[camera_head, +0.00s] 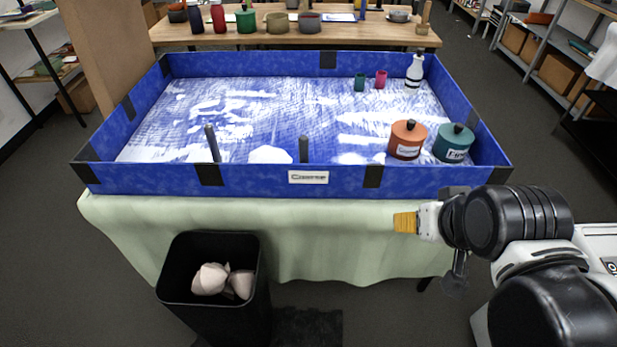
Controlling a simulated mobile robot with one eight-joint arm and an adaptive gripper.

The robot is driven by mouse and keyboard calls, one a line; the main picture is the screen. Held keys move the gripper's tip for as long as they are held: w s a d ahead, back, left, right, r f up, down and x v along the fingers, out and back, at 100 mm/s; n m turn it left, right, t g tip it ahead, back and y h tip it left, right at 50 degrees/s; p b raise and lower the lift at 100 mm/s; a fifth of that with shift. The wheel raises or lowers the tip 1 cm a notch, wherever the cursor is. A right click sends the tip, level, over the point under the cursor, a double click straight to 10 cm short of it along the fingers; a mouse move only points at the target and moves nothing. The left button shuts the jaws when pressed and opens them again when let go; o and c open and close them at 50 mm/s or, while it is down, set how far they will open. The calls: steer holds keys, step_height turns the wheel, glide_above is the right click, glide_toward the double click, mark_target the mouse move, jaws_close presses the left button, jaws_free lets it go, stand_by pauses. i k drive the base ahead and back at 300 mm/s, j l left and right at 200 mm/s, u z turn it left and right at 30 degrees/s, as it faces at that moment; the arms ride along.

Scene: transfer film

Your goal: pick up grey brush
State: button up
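Two dark grey upright sticks stand inside the blue-walled tray (250,177), near its front wall: one at the left (212,143) and one near the middle (304,149). Either could be the grey brush; their lower ends are hidden by the front wall, so I cannot tell which. My gripper (405,222), with a yellow-orange tip, is outside the tray, in front of and below its front right part. It is well apart from both sticks. Its fingers are seen from the side, so whether they are open is unclear.
An orange lidded pot (407,142) and a teal lidded pot (453,144) stand in the tray's front right. A white bottle (414,72) and two small cups are behind. A black bin (215,290) stands before the green-clothed table (330,235).

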mark_target(303, 140)
steer(key=k+l, duration=0.35)
steer(key=l, duration=0.2)
steer(key=k+l, duration=0.35)
steer(key=l, duration=0.15)
